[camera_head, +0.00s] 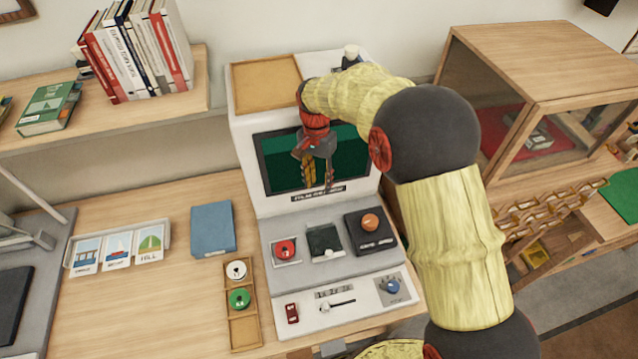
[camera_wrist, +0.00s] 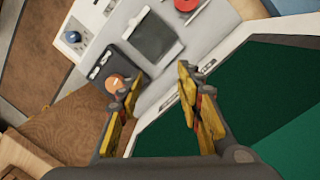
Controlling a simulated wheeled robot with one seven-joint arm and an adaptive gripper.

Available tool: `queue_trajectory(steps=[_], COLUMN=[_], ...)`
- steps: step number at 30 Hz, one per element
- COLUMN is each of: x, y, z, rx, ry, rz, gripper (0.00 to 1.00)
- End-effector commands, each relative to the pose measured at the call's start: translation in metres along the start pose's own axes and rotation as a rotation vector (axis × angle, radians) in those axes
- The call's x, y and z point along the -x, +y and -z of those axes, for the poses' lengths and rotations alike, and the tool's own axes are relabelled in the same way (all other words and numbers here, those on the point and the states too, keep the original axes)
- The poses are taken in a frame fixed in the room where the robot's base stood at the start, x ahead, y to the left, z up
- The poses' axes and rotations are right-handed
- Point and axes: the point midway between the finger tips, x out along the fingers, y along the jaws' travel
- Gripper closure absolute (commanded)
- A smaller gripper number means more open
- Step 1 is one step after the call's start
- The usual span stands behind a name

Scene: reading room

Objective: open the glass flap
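A square dark pane with a pale frame (camera_head: 324,242) lies on the sloped panel of the grey-white console, between a red knob and an orange ball. It looks like the glass flap, lying flat, with a small pale knob at its lower edge. In the wrist view, the pane (camera_wrist: 153,42) is beyond my fingers, near the top. My gripper (camera_head: 319,184) hangs in front of the console's green screen, above the panel and apart from the flap. In the wrist view, my gripper (camera_wrist: 158,85) has its yellow fingers spread, with nothing between them.
An orange ball on a black plate (camera_head: 369,222) is right of the flap; a red knob (camera_head: 285,251) is left. Below are a red switch (camera_head: 292,313), a lever (camera_head: 336,305) and a blue knob (camera_head: 392,287). A glass-fronted wooden case (camera_head: 556,59) stands right.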

Motion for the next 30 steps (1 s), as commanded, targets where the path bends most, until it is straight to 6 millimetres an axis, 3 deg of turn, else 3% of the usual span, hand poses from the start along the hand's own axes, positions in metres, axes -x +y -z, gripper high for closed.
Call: queue_trajectory(steps=[12, 19, 24, 30], x=[0.000, -0.002, -0.024, -0.012], y=[0.000, -0.002, 0.019, 0.057], z=[0.000, 0.002, -0.015, -0.038], rx=[0.007, 0.121, 0.276, 0.430], ry=[0.001, 0.009, -0.018, -0.006], rz=[0.001, 0.008, -0.019, -0.007], gripper=[0.64, 0.64, 0.64, 0.64])
